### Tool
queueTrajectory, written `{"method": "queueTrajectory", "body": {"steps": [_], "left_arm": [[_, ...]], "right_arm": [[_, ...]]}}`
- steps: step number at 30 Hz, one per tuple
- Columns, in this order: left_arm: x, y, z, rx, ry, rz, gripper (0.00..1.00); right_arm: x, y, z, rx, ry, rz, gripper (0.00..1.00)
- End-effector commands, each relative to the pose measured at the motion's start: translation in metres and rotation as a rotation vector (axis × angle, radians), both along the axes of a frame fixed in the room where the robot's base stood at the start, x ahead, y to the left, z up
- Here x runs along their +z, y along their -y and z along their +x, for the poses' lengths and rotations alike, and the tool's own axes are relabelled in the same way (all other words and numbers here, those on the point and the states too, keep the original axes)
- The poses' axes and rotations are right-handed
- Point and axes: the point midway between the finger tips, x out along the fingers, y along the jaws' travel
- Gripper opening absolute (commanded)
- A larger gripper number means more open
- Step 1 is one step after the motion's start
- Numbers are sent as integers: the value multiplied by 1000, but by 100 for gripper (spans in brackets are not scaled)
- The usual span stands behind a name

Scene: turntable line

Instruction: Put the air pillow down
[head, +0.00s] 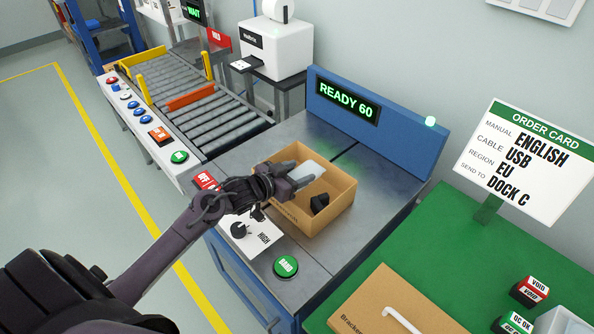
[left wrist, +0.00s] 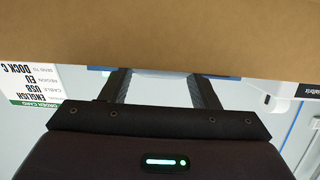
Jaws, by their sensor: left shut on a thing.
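The air pillow (head: 309,171) is a pale, whitish cushion at the open cardboard box (head: 340,214) in the head view. My left gripper (head: 297,178) is shut on it, over the box opening. I cannot tell whether the pillow touches the box floor. A small black item (head: 319,203) lies in the box, right of and below the pillow. In the left wrist view, the box's brown cardboard (left wrist: 160,35) fills the top and hides the fingertips of my left gripper (left wrist: 162,84). My right gripper is out of view.
The box stands on a grey metal deck with a blue panel reading READY 60 (head: 347,97) behind it. A roller conveyor (head: 205,110) runs at the upper left. A green table (head: 440,230) with an order card (head: 525,150) is at right. A green BAND button (head: 286,267) sits in front.

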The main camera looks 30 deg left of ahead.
Motion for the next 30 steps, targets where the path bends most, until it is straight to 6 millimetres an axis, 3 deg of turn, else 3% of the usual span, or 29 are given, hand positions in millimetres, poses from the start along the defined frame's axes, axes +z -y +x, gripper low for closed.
{"method": "queueTrajectory", "body": {"steps": [3, 4, 8, 17, 21, 30], "left_arm": [[0, 0, 0, 0, 1, 0, 34], [0, 0, 0, 0, 1, 0, 59], [0, 0, 0, 0, 1, 0, 76], [1, 0, 0, 0, 1, 1, 77], [15, 0, 0, -1, 4, 2, 77], [26, -17, -52, -1, -4, 2, 77]], "right_arm": [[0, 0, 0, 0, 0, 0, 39], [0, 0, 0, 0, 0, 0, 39], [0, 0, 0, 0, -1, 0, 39], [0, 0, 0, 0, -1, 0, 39], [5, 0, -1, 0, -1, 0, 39], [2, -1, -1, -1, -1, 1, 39]]}}
